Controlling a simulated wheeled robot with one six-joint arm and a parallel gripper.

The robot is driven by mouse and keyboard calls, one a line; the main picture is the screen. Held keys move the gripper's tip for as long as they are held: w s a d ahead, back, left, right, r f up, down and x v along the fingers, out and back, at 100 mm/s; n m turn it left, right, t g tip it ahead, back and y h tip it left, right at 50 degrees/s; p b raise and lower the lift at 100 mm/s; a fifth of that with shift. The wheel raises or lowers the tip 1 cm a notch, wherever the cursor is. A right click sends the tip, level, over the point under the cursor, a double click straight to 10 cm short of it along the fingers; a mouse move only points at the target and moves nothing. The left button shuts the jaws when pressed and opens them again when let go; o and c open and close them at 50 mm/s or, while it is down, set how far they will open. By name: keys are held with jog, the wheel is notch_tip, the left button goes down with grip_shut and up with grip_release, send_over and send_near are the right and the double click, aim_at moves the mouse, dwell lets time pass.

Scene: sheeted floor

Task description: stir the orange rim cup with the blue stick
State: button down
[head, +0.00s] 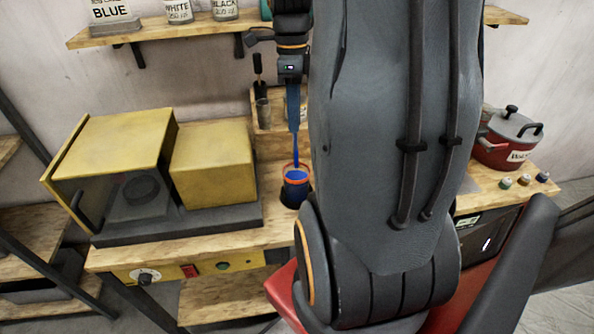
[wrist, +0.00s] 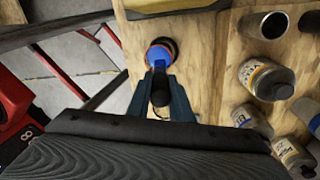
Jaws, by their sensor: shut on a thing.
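The orange rim cup (head: 297,180) stands on the wooden counter, left of my arm in the head view. Its rim is orange and blue shows within it; the wrist view shows the cup (wrist: 171,45) from above. My gripper (head: 294,128) is above the cup, pointing down, and is shut on the blue stick (head: 297,153). The stick runs down from the fingers to the cup, its lower end at or inside the rim. In the wrist view the stick (wrist: 157,62) overlaps the cup opening, and its dark upper end sits between the fingers. The tip is hidden.
A yellow oven-like box (head: 120,145) and a smaller yellow box (head: 212,165) stand left of the cup. A red pot (head: 505,150) is at the right. Several labelled cans, one of them (wrist: 262,78), stand right of my gripper in the wrist view. A shelf (head: 190,32) hangs above.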

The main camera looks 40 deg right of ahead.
jog(key=shift+r, duration=2)
